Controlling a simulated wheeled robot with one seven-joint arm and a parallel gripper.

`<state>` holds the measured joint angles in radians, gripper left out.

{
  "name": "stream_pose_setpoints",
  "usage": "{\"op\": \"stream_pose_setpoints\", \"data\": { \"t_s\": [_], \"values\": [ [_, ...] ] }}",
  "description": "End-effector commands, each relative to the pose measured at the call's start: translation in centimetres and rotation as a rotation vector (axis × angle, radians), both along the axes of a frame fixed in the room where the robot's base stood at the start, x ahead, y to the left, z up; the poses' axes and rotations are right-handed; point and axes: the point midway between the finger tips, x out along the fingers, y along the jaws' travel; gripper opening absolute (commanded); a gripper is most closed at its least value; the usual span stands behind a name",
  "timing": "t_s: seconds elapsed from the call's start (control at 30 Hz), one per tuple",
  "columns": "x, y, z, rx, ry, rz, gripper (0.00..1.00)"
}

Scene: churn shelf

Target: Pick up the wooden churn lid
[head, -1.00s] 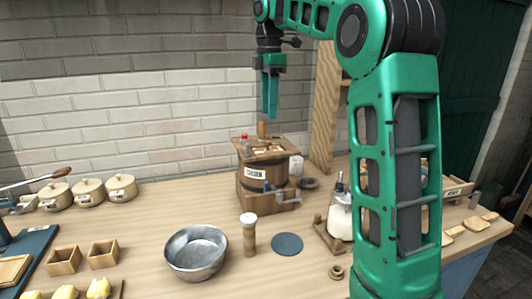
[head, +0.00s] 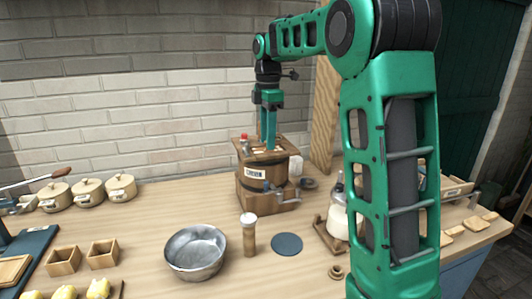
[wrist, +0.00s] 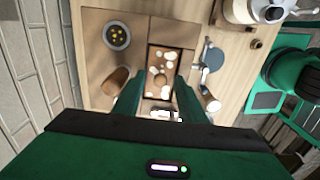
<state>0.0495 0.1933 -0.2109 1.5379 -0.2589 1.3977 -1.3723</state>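The wooden churn (head: 266,186) stands on the table near the back wall, with a label on its front and a crank at its right. In the wrist view the board (wrist: 163,62) shows pale round spots between and beyond the fingers. My gripper (head: 268,148) points straight down, with its fingertips at or just above the lid. In the wrist view my gripper (wrist: 158,82) is open, its fingers apart. The lid's upright peg is hidden in the head view; I cannot tell whether the fingers touch the lid.
Lidded pots (head: 88,191) stand at the left. A glass jar (head: 338,215) is at the right. A wooden post (head: 325,115) rises behind.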

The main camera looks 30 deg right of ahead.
Motion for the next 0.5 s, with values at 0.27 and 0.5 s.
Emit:
{"op": "stream_pose_setpoints", "data": {
  "t_s": [0.27, 0.5],
  "values": [
    [0.01, -0.01, -0.07, 0.0, -0.001, 0.0, 0.28],
    [0.01, -0.01, -0.06, 0.0, -0.001, 0.0, 0.0]
  ]
}}
